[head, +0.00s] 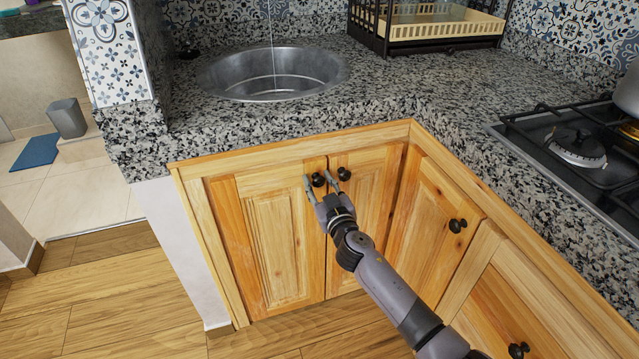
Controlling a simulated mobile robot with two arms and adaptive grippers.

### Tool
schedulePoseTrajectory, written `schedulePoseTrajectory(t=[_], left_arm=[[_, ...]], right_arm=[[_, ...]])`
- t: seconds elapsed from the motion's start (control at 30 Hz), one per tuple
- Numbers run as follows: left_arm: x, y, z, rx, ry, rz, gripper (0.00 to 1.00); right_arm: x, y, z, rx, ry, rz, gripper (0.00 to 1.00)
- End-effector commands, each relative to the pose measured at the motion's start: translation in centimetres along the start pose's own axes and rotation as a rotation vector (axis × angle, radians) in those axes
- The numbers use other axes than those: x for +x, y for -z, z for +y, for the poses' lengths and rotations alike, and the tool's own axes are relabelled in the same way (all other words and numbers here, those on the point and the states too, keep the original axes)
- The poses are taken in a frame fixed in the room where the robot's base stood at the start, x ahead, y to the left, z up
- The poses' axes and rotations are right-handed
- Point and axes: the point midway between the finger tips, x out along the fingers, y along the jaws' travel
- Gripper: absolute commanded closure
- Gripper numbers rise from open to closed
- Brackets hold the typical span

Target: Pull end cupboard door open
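The end cupboard door (272,248) is a light wooden panel at the left end of the cupboards under the sink, and it looks closed. Its round black knob (318,180) is near its top right corner. My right gripper (318,177) reaches in from the lower right. Its two fingers are spread, one on each side of this knob, with a small gap seeming to show. I cannot tell whether either finger touches it. The right finger is between this knob and the neighbouring door's knob (344,174). My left gripper is out of view.
The neighbouring door (366,205) and further corner cupboards (437,222) are closed. A granite worktop (400,100) overhangs them, with a round sink (275,75), dish rack (440,27) and gas hob (575,145). Wooden floor (110,300) lies clear at lower left.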

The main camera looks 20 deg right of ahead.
Motion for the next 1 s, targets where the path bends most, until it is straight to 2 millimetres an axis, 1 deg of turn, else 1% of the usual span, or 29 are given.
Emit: schedulePoseTrajectory(t=[0.03, 0.4, 0.5, 1.0], left_arm=[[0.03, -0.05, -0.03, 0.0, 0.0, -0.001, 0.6], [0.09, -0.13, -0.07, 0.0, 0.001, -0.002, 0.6], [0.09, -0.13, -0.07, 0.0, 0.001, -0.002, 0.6], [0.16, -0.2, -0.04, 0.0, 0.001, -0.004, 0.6]], right_arm=[[-0.01, 0.0, -0.01, 0.0, 0.0, 0.0, 0.7], [-0.02, -0.01, -0.01, 0.0, 0.0, 0.0, 0.95], [-0.02, -0.01, -0.01, 0.0, 0.0, 0.0, 1.0], [-0.24, -0.09, 0.02, 0.002, -0.005, -0.002, 1.0]])
